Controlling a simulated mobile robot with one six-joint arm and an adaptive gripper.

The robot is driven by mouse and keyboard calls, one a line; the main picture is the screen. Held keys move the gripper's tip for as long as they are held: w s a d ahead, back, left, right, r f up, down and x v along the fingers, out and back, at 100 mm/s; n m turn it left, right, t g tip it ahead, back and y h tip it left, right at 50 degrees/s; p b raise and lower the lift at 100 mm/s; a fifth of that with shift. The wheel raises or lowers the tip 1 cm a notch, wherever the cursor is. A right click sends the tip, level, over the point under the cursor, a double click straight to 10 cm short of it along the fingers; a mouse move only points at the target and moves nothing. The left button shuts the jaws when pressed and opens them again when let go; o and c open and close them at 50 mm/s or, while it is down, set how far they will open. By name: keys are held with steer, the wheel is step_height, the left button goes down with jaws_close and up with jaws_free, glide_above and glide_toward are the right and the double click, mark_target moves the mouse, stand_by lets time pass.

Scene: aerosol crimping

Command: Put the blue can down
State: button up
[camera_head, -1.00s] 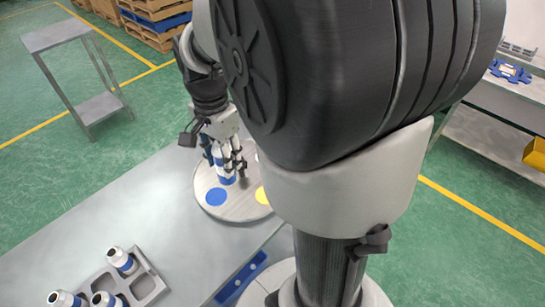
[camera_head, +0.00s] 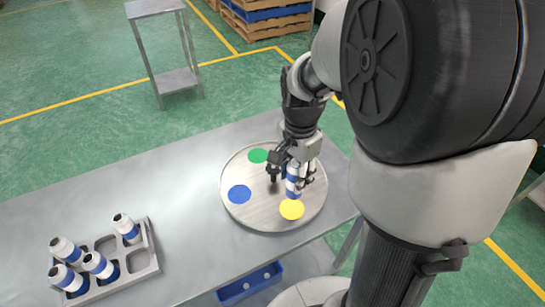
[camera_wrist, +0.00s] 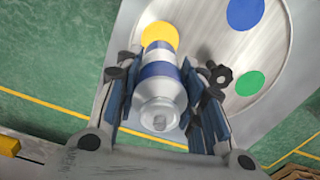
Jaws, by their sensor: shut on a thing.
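A white can with blue bands (camera_head: 293,181) is upright between the fingers of my gripper (camera_head: 291,176). In the wrist view the can (camera_wrist: 160,95) is seen from its silver top end, with fingers on both sides. It is over the round grey disc (camera_head: 262,220), just behind the yellow spot (camera_head: 291,210). I cannot tell whether its base touches the disc. The disc also has a blue spot (camera_head: 239,194) and a green spot (camera_head: 258,155); both are uncovered. In the wrist view the yellow spot (camera_wrist: 160,34) lies beyond the can's far end.
A grey tray (camera_head: 143,262) with several blue-and-white cans stands at the front left of the metal table (camera_head: 180,180). The table between tray and disc is clear. A blue bin (camera_head: 250,284) is below the front edge. A small side table (camera_head: 155,8) stands behind.

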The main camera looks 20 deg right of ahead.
mark_target(297, 163)
steer(key=shift+f+b, duration=1.2)
steer(key=shift+f, duration=2.7)
steer(key=shift+f, duration=0.25)
steer(key=o, duration=1.1)
steer(key=shift+r, duration=0.1)
steer(key=shift+o, duration=0.2)
step_height(297, 163, up, 12)
steer(key=p, duration=0.4)
steer(key=shift+r, duration=0.15)
steer(key=s+a+r+n+t, duration=0.2)
steer(key=s+a+r+n, duration=0.2)
steer(key=s+a+n, duration=0.1)
steer(key=s+a+r+n+t, duration=0.2)
steer(key=s+a+r+n, duration=0.2)
steer(key=s+n, duration=0.4)
steer(key=shift+s+a+r+n+t, duration=0.25)
steer(key=shift+a+n, duration=0.55)
steer(key=shift+n, duration=0.4)
